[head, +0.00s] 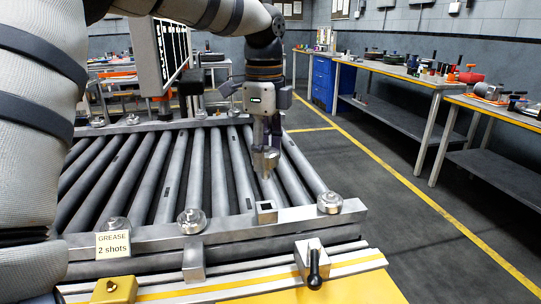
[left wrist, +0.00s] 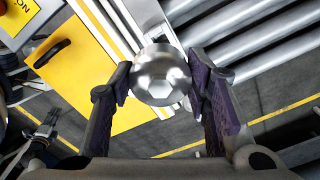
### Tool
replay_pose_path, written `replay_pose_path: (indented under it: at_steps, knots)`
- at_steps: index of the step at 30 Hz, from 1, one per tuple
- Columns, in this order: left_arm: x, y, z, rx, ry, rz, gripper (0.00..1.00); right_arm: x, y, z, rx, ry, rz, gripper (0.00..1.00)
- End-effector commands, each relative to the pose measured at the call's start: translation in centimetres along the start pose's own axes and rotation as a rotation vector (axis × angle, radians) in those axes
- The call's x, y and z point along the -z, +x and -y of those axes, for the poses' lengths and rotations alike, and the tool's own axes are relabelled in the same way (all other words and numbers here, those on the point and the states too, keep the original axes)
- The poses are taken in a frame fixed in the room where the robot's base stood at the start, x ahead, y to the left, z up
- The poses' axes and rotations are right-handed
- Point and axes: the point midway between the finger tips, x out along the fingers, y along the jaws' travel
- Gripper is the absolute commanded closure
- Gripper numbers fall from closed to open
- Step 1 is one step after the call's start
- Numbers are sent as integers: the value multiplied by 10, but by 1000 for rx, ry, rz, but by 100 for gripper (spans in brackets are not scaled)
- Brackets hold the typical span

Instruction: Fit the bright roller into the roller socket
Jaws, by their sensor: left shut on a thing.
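The bright roller (head: 265,161) is a short shiny metal piece hanging below my left gripper (head: 267,133) in the head view. In the left wrist view the roller (left wrist: 160,72) shows its rounded end with a six-sided face, between the two fingers of the left gripper (left wrist: 163,88), which is shut on it. The roller socket (head: 265,210) looks like a small square metal block with a dark opening on the conveyor's front rail. The roller is above and beyond it in the picture, apart from it. In the left wrist view I cannot make out the socket.
Long grey conveyor rollers (head: 176,176) lie behind the front rail (head: 235,222). Round metal caps (head: 330,202) stand on the rail. A clamp with a black handle (head: 314,268) and a yellow block (head: 114,290) are in front. Workbenches (head: 400,79) line the right wall, with clear floor before them.

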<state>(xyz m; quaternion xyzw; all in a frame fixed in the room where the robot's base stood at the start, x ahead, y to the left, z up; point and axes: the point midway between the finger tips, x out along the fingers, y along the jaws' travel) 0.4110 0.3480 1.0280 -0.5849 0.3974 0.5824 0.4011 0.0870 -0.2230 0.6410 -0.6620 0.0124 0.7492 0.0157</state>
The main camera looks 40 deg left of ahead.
Motion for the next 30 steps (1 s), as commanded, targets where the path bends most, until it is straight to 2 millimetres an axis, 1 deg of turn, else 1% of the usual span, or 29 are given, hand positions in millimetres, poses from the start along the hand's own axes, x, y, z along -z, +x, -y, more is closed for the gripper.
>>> replay_pose_path:
  at_steps: [2,5,12,18,22,30]
  knots:
    - [0,0,0,-1,0,-1,92,0,0,0,0,0,0,60]
    - [0,7,0,-2,-1,0,92,0,0,0,0,0,-1,60]
    - [0,36,0,-3,-1,1,92,0,0,0,0,0,-1,60]
    - [0,53,0,-1,-1,0,92,0,0,0,0,0,-2,60]
    - [0,57,0,0,-1,0,92,1,0,0,0,0,-2,60]
    - [0,58,0,0,-1,-1,92,1,0,0,0,0,-2,60]
